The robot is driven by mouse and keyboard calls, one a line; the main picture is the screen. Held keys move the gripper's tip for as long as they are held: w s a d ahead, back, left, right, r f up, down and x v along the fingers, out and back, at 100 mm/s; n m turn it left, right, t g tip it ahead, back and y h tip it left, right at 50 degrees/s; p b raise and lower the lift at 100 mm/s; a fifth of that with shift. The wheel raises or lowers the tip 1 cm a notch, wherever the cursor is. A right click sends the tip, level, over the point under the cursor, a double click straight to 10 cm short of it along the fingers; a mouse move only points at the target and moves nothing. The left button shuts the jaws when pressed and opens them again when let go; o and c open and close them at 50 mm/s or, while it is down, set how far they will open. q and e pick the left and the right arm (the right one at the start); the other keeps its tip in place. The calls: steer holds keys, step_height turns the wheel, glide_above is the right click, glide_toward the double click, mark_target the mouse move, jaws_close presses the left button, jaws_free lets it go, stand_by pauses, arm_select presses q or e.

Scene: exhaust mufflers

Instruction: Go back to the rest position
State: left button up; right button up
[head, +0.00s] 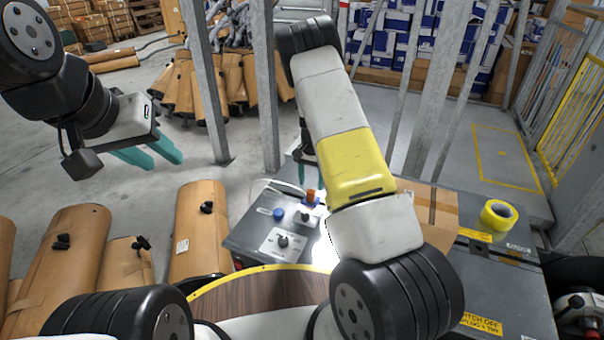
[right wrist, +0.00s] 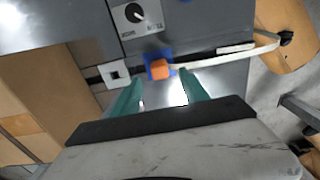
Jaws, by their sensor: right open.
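My left gripper (head: 168,158) hangs at the left in the head view, over the floor. Its two teal fingers are apart with nothing between them. My right gripper (head: 301,173) is mostly hidden behind my right arm in the head view, above the grey control table. In the right wrist view its teal fingers (right wrist: 161,84) are spread and empty. An orange switch on a blue base (right wrist: 160,70) lies just beyond the fingertips; it also shows in the head view (head: 311,196). I cannot tell whether the fingers touch it.
The grey table (head: 250,240) carries a dial (head: 283,240), a blue button (head: 279,212), a cardboard piece (head: 436,215) and yellow tape (head: 499,214). Metal posts (head: 264,90) stand behind it. Floor under my left gripper is clear.

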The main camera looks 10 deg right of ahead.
steer(key=shift+r, duration=0.7)
steer(key=shift+r, duration=0.1)
steer(key=s+a+r+n+t+y, duration=0.1)
steer(key=s+r, duration=0.3)
steer(key=r, duration=0.4)
steer(key=s+a+r+n+t+y, duration=0.1)
steer(key=s+r, duration=0.2)
steer(key=r, duration=0.6)
steer(key=s+a+r+n+t+y, duration=0.1)
steer(key=s+r, duration=0.3)
steer(key=r, duration=0.4)
steer(key=s+a+r+n+t, duration=0.1)
steer(key=s+r, duration=0.4)
steer(key=s, duration=0.6)
steer(key=s+r+n+t, duration=0.2)
steer(key=s+r, duration=0.3)
steer(key=s, duration=0.6)
steer(key=shift+a+r+n+h, duration=0.35)
steer(key=shift+r+n+h, duration=0.05)
steer(key=shift+n, duration=0.3)
steer(key=shift+s+d, duration=0.1)
steer(key=shift+s, duration=0.05)
